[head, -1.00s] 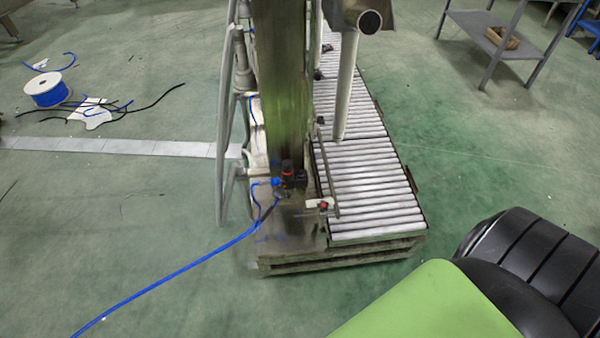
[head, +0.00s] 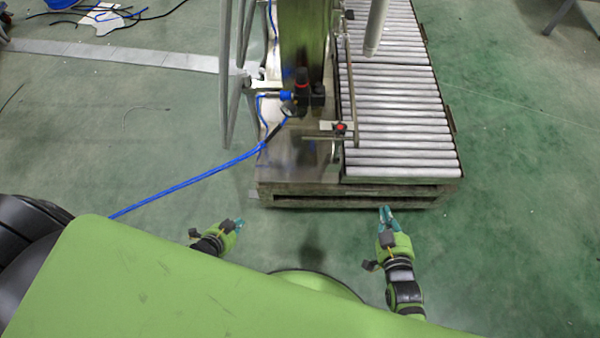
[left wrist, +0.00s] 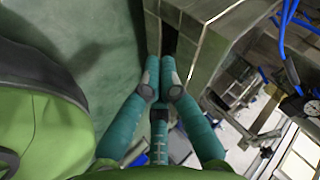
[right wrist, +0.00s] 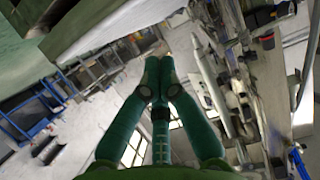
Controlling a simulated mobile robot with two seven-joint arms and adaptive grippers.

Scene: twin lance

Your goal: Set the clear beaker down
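No clear beaker shows in any view. My left gripper (head: 236,224) is low in front of the machine's base, left of centre in the head view. In the left wrist view its two teal fingers (left wrist: 160,68) meet at the tips with nothing seen between them. My right gripper (head: 387,212) is just in front of the near end of the roller conveyor (head: 400,130). In the right wrist view its fingers (right wrist: 158,72) also lie together at the tips, with nothing seen between them.
A green machine column (head: 305,45) stands on a metal base (head: 340,195) beside the conveyor. A blue hose (head: 190,183) runs from it across the floor to the left. Green floor (head: 530,200) is clear to the right. Cables and scraps lie at the upper left.

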